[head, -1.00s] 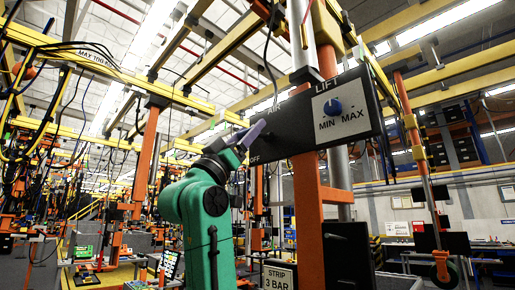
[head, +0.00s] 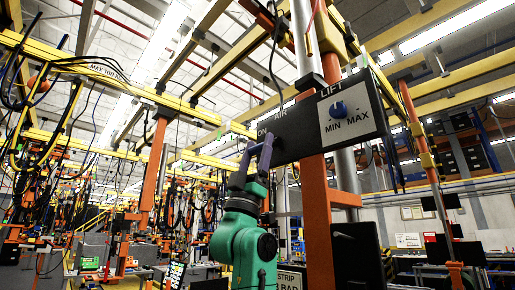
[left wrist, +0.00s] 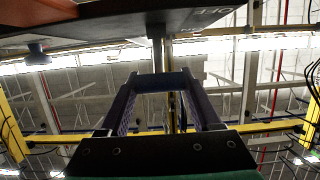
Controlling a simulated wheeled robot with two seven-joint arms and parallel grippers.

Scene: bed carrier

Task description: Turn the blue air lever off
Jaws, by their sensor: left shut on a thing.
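A dark control panel (head: 300,130) hangs on an orange post, with ON and AIR lettering at its left end. My left gripper (head: 258,144) points up at that left end, its purple fingers beside the ON mark. In the left wrist view my left gripper (left wrist: 158,78) is shut on the blue air lever (left wrist: 165,83), a dark blue bar spanning between the fingertips. In the head view the fingers mostly hide the lever, so its exact angle is unclear. My right gripper is in neither view.
A blue LIFT knob (head: 338,109) sits on a white MIN/MAX plate at the panel's right. The orange post (head: 317,215) stands right of my left arm. A dark screen (head: 358,255) is low beside it. Yellow beams run overhead.

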